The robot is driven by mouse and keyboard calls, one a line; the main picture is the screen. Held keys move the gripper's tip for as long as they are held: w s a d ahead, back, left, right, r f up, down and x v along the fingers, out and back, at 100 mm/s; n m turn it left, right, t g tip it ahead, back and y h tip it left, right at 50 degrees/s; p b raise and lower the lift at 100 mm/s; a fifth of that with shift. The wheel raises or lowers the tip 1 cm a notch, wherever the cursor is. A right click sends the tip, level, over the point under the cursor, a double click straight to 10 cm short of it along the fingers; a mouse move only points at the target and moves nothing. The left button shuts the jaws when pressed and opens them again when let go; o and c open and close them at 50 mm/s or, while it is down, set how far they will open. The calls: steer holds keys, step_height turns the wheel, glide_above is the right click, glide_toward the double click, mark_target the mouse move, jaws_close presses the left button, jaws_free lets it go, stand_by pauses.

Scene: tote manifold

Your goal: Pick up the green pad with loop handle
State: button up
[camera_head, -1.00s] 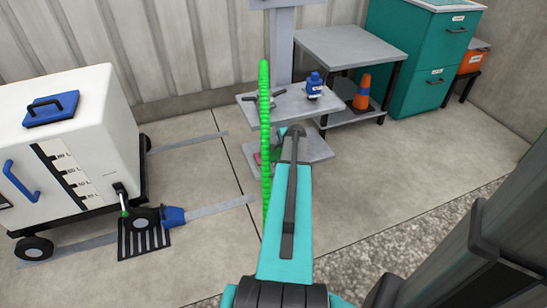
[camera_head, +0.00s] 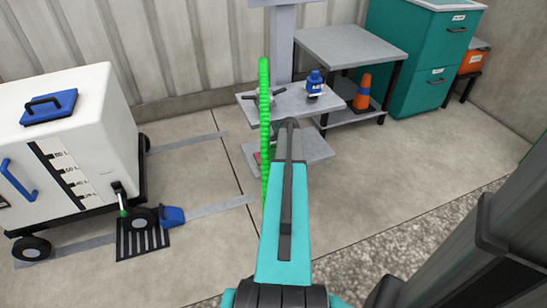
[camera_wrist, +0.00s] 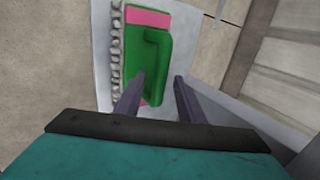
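The green pad (camera_wrist: 132,62) with its raised loop handle (camera_wrist: 158,55) lies on a pale grey surface in the wrist view, with pink showing at its top and lower edges. My gripper (camera_wrist: 160,78) is open and empty. Its left finger overlaps the pad's lower part in the picture, and its right finger is to the right of the handle. I cannot tell how far the fingertips are above the pad. In the head view my arm hides the gripper and most of the pad; only a small pinkish edge (camera_head: 257,157) shows on the lower shelf.
The grey stand's upper shelf (camera_head: 290,105) holds a blue bottle (camera_head: 314,84). A vertical green beaded line (camera_head: 265,120) shows before it. An orange cone (camera_head: 363,92) stands on the table's lower shelf. A white wheeled tank (camera_head: 75,140) is left; open floor lies between.

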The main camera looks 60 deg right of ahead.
stand_by(0.4)
jaws_close()
steer(key=shift+r, duration=0.15)
steer(key=shift+r+p, duration=0.2)
steer(key=shift+p, duration=0.1)
steer(key=shift+s+a, duration=0.1)
steer(key=shift+s, duration=0.05)
steer(key=s+a+p, duration=0.3)
steer(key=s+a, duration=0.7)
steer(key=s, duration=0.4)
steer(key=shift+s+a, duration=0.15)
steer(key=shift+a, duration=0.1)
stand_by(0.4)
